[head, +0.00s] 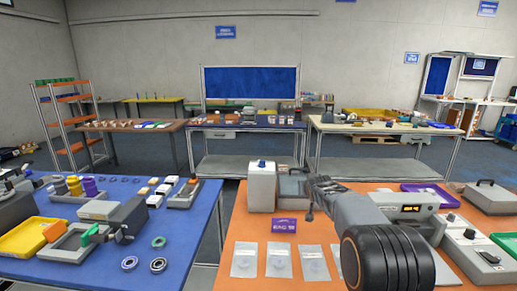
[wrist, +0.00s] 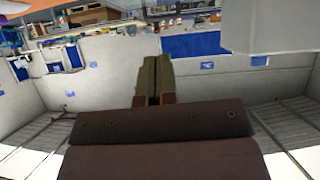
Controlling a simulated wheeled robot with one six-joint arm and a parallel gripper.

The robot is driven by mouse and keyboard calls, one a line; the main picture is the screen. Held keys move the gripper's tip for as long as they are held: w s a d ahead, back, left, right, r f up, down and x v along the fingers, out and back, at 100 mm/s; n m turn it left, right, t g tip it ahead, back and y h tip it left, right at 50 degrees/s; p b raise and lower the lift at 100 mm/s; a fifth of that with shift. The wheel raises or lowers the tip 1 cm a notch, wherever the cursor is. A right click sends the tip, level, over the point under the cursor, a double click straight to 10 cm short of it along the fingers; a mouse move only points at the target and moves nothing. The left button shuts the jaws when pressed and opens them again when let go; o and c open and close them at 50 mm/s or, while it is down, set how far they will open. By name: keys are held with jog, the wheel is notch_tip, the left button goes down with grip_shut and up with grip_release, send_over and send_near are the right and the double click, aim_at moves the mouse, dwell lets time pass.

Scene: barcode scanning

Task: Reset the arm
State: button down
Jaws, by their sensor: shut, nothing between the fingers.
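My gripper (head: 322,187) shows in the head view at the end of my grey arm, held above the orange table (head: 228,260). It points away from me, near a white box-shaped device (head: 262,187). In the wrist view the two fingers of my gripper (wrist: 153,80) are pressed together with nothing between them. The wrist view looks out over the room, tilted, with walls and far tables rather than the tabletop. My arm hides part of the orange table's middle.
Several clear bags (head: 279,260) lie flat at the orange table's front, by a purple sign (head: 284,226). A device with a display (head: 408,208), a purple tray (head: 430,195) and a grey control box (head: 470,241) stand right. A cluttered blue table (head: 187,245) is left, across a gap.

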jog(key=s+f+g, duration=0.5)
jog(key=s+f, duration=0.2)
jog(key=s, duration=0.4)
jog(key=s+a+r+g, duration=0.1)
jog(key=s+a+g, duration=0.1)
jog(key=s, duration=2.9)
jog(key=shift+r+g+y, duration=0.4)
jog(key=shift+g, duration=0.2)
jog(key=c, duration=1.8)
grip_release()
